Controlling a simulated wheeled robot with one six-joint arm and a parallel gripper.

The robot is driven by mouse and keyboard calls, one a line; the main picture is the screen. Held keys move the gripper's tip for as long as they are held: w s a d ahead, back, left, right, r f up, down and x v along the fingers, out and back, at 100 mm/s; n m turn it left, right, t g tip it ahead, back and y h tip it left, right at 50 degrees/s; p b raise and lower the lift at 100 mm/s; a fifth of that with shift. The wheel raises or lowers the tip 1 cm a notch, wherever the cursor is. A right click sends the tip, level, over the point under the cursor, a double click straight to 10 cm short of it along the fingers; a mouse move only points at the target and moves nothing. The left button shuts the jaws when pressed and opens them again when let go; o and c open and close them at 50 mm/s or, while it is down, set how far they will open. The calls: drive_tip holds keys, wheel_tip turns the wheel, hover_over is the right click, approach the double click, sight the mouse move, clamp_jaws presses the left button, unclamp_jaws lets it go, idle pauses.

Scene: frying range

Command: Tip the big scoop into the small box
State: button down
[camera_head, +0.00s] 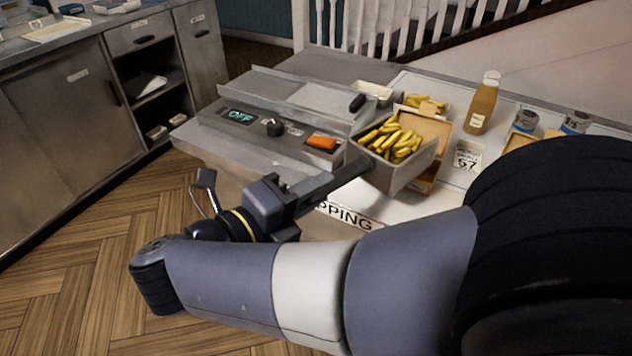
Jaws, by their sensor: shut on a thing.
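The big scoop (408,178) is a grey metal scoop heaped with yellow chips (393,142). My gripper (308,192) is shut on its dark handle (347,172) and holds it from the left. The scoop looks roughly level, with the chips still in it. A brown cardboard box (428,128) shows right behind and partly below the scoop, which hides much of it. I cannot tell whether they touch. More chips (425,103) show just behind this box, in or beside another container that is partly hidden.
A fryer unit (225,115) with an OFF display, a knob and an orange switch (322,142) stands left of the scoop. A sauce bottle (482,103), a small price sign (467,158) and two tins (525,119) stand to the right. My arm hides the counter's front right.

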drive_tip(key=w+d+r+g+y+p, duration=0.3)
drive_tip(key=r+p, duration=0.5)
drive_tip(key=p, duration=0.5)
drive_tip(key=w+d+r+g+y+p, duration=0.3)
drive_tip(key=d+r+p, duration=0.4)
drive_tip(key=p, duration=0.6)
drive_tip(key=shift+w+r+y, duration=0.7)
drive_tip(key=shift+w+r, duration=0.2)
drive_tip(key=shift+r, duration=0.15)
